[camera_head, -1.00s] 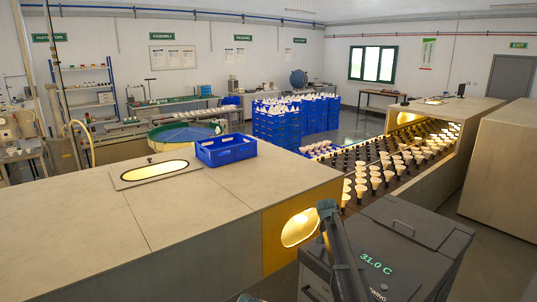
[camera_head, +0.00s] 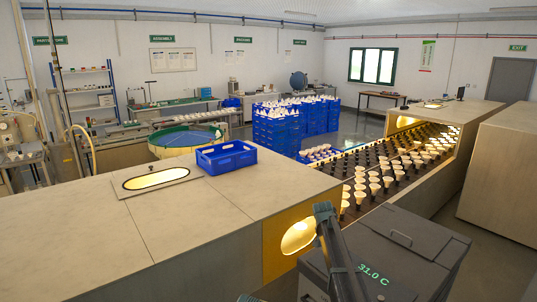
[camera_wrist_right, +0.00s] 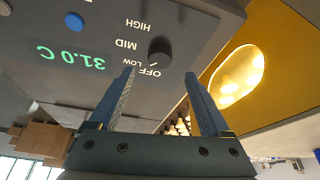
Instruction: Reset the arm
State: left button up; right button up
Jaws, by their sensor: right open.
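My right gripper (camera_wrist_right: 161,78) is open and empty in the right wrist view, its two fingers pointing at the dark grey control box (camera_wrist_right: 190,20). Between and beyond the fingertips is a black round dial (camera_wrist_right: 159,52) with OFF, LOW, MID and HIGH marks; its exact setting is hard to read. I cannot tell whether a fingertip touches the panel. The green display (camera_wrist_right: 71,57) reads 31.0 C. In the head view the same box (camera_head: 410,245) stands at the lower right, with my dark arm in front of its left side.
A yellow panel with a glowing opening (camera_head: 299,235) is just left of the box. A conveyor (camera_head: 345,160) with rows of bulbs runs behind it. A blue crate (camera_head: 226,156) sits on the long bench top (camera_head: 90,225), which is otherwise mostly clear.

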jog(key=p+v, duration=0.6)
jog(key=v, duration=0.2)
jog(key=b+x, duration=1.4)
jog(key=x, duration=0.1)
jog(key=shift+f, duration=0.25)
jog(key=shift+s+r+n+p, duration=0.1)
jog(key=shift+r+n+p, duration=0.2)
jog(key=shift+n+p, duration=0.1)
jog(key=n, duration=0.1)
jog(key=n+y, duration=0.1)
jog(key=shift+s+d+r+n+t, duration=0.1)
jog(key=shift+d+n+t, duration=0.05)
jog(key=shift+n+t, duration=0.2)
jog(key=shift+n+y, duration=0.3)
jog(key=shift+n, duration=0.45)
jog(key=shift+d+n+t+y, duration=0.2)
jog(key=shift+n+y, duration=0.4)
jog(key=shift+n, duration=1)
